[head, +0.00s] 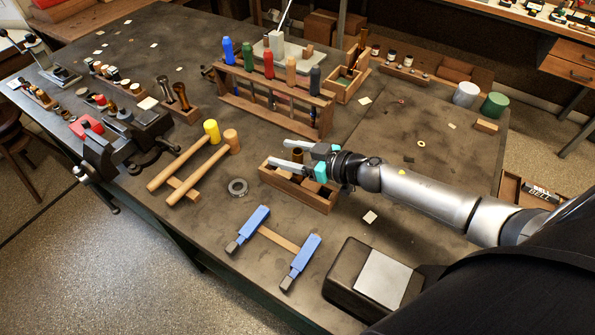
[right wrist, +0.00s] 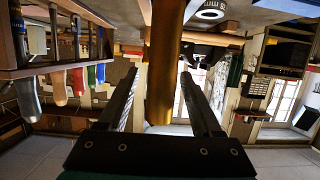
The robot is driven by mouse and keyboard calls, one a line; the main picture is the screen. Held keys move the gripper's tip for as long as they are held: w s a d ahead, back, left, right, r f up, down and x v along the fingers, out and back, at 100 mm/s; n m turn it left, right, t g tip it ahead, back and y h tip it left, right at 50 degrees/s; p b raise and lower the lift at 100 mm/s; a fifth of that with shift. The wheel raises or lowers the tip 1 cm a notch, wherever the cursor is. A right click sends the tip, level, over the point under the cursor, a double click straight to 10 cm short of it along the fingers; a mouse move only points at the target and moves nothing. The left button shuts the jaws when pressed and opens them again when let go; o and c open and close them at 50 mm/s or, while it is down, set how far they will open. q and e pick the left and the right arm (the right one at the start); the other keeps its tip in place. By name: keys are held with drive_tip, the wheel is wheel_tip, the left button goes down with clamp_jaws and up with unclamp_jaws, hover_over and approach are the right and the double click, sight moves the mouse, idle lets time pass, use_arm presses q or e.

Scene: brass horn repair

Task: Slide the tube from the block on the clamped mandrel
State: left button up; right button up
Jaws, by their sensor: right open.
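The brass tube (head: 297,155) stands upright in a wooden block (head: 310,196) near the middle of the bench. My right gripper (head: 279,154) is over the block with its fingers open, one on each side of the tube. In the right wrist view the tube (right wrist: 165,75) is between the two fingers, with a gap showing on the right; contact on the left is unclear. The dark vise (head: 125,143) is at the bench's left edge. I cannot clearly make out the mandrel in it. My left gripper is not in view.
A rack of coloured-handled tools (head: 275,98) stands behind. Blue-padded supports (head: 277,243) are in front. Bench right of my arm is mostly clear.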

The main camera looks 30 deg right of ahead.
drive_tip(key=shift+c, duration=0.3)
clamp_jaws()
idle(0.3)
